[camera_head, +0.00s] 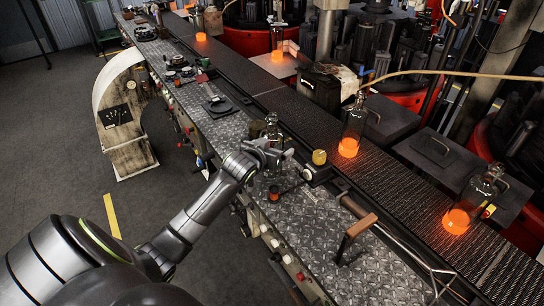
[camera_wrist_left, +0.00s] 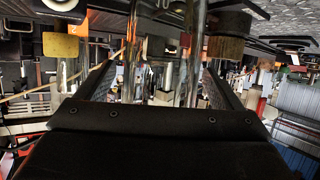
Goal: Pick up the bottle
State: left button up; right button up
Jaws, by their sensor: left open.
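A clear glass bottle (camera_head: 272,128) stands upright on the metal-plate work surface in the head view, at my left gripper (camera_head: 278,156). The gripper and wrist hide part of its body. In the left wrist view, clear glass of the bottle (camera_wrist_left: 160,62) shows between the two fingers of my left gripper (camera_wrist_left: 160,82). The jaws are open, with a finger on each side of the glass. I cannot tell whether either finger touches it. My right gripper is not in view.
Glowing-based bottles (camera_head: 352,128) (camera_head: 474,202) stand on the dark conveyor (camera_head: 400,190) to the right. A yellow knob (camera_head: 319,157) is close to the gripper's right. A wooden-handled tool (camera_head: 360,226) lies nearer. Several small tools lie farther up the metal-plate surface (camera_head: 225,125).

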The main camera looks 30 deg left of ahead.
pick_arm(q)
jog(key=c, duration=1.3)
jog(key=shift+r, duration=0.1)
jog(key=shift+c, duration=0.7)
